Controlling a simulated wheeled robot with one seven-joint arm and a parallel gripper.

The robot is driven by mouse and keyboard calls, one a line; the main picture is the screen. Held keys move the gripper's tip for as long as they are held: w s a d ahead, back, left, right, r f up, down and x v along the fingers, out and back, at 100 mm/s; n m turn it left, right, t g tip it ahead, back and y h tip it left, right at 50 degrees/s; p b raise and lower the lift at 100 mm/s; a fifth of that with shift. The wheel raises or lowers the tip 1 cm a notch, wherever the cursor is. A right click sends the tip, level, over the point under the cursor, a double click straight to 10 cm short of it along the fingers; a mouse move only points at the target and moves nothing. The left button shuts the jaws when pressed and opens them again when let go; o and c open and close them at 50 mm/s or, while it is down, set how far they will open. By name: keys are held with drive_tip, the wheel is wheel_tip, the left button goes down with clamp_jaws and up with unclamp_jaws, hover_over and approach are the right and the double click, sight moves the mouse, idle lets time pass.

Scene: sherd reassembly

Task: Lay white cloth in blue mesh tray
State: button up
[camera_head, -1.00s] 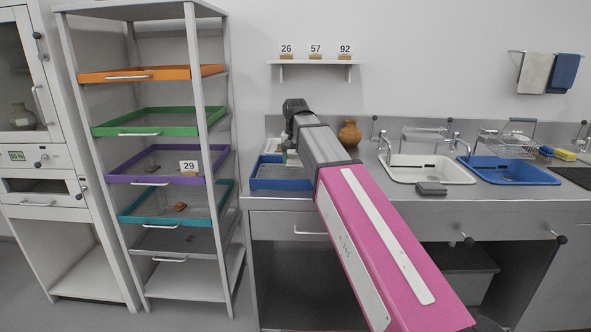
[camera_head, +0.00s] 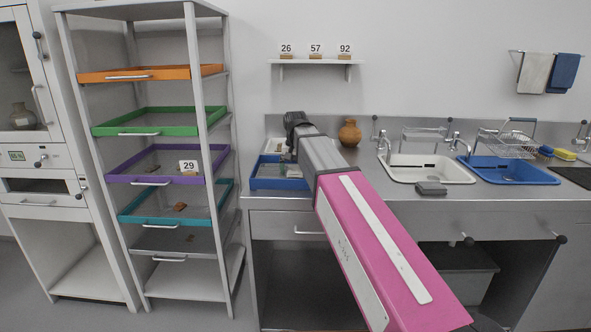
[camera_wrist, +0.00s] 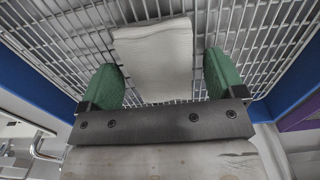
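The blue mesh tray (camera_head: 279,184) stands on the counter at the left end, partly behind my arm. In the wrist view its wire mesh (camera_wrist: 75,45) fills the upper part, with blue walls (camera_wrist: 300,75) at the sides. The white cloth (camera_wrist: 152,45), a folded pale pad, lies on the mesh. My gripper (camera_wrist: 163,78) has its two green fingers spread wider than the cloth, one on each side, with gaps showing. It looks open. In the head view my arm hides most of the fingers.
An orange-brown pot (camera_head: 349,133) stands to the right. A white basin (camera_head: 430,170) and a blue basin (camera_head: 508,172) are farther right. A rack with coloured trays, one purple (camera_head: 150,180), stands left of the counter.

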sight(296, 170)
drive_tip(key=shift+r, duration=0.1)
wheel_tip(296, 170, up, 12)
idle(0.7)
